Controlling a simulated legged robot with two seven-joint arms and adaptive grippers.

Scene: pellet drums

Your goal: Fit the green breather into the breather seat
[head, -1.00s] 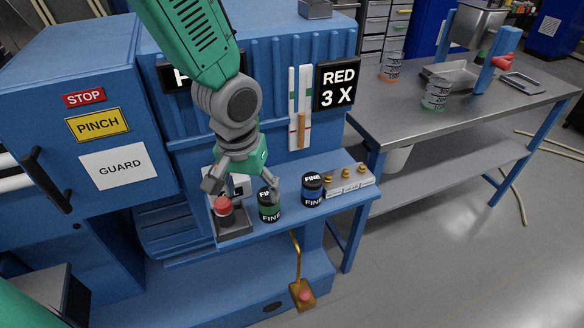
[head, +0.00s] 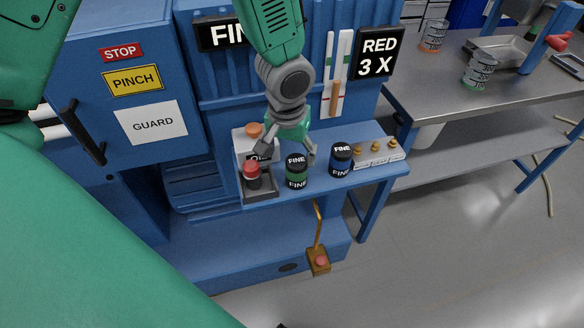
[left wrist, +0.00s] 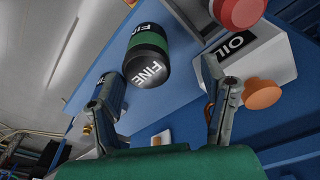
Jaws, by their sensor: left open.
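The green breather appears to be the black canister with a green band and FINE labels (head: 297,172), upright on the blue shelf. It also shows large in the left wrist view (left wrist: 147,56), ahead of the fingers. My left gripper (head: 288,152) is open and empty, just behind and above this canister in the head view. Its two fingers also show spread in the left wrist view (left wrist: 165,105), with the canister beyond them and no clear contact. I cannot pick out the breather seat for certain. My right gripper is out of view.
A blue-banded FINE canister (head: 340,160) stands to the right, then brass fittings (head: 375,148). A red-capped part (head: 252,174) sits in a dark tray (head: 262,194) to the left, before a white OIL box (left wrist: 268,50) with an orange knob (head: 254,130). A metal table (head: 440,85) stands right.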

